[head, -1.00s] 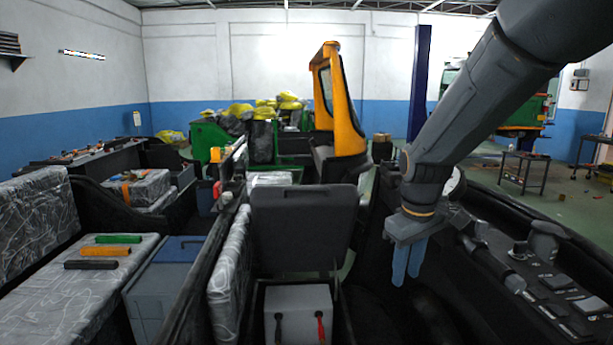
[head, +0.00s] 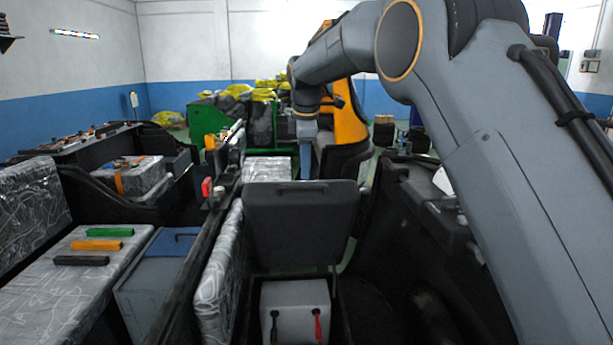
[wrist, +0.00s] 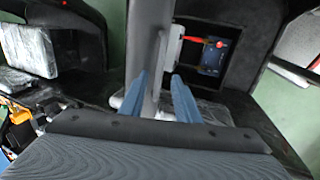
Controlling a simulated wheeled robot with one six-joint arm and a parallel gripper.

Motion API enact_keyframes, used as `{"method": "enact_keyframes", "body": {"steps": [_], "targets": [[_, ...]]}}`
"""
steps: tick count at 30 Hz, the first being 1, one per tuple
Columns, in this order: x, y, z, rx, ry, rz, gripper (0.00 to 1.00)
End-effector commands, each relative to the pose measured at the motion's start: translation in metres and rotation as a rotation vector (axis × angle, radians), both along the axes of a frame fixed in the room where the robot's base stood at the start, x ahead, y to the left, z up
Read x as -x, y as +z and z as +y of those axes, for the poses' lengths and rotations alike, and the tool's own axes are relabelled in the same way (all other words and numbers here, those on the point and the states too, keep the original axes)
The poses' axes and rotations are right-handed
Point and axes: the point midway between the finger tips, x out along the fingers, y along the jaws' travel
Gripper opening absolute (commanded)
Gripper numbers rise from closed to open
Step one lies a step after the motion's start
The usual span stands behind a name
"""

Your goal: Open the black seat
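The black seat (head: 302,222) stands upright in the head view, hinged up at the back of an open compartment. In the compartment below it is a grey box (head: 295,305) with a black and a red terminal lead on its front. My gripper (head: 306,176) points down at the seat's top edge and looks to be behind it; the seat hides its fingertips there.
To the left are a plastic-wrapped bench (head: 75,265) with green, orange and black bars on it, and a blue-grey box (head: 160,275). An orange-framed seat (head: 350,125) and yellow-and-grey bags (head: 235,100) stand behind.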

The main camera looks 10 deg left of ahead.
Motion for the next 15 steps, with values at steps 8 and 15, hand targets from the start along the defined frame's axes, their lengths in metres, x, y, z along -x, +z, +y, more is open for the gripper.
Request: {"method": "enact_keyframes", "body": {"steps": [8,15], "targets": [[-0.011,-0.038,0.001,0.001,-0.003,0.002,0.29],[-0.015,-0.048,0.0,-0.001,-0.006,-0.001,0.29]]}}
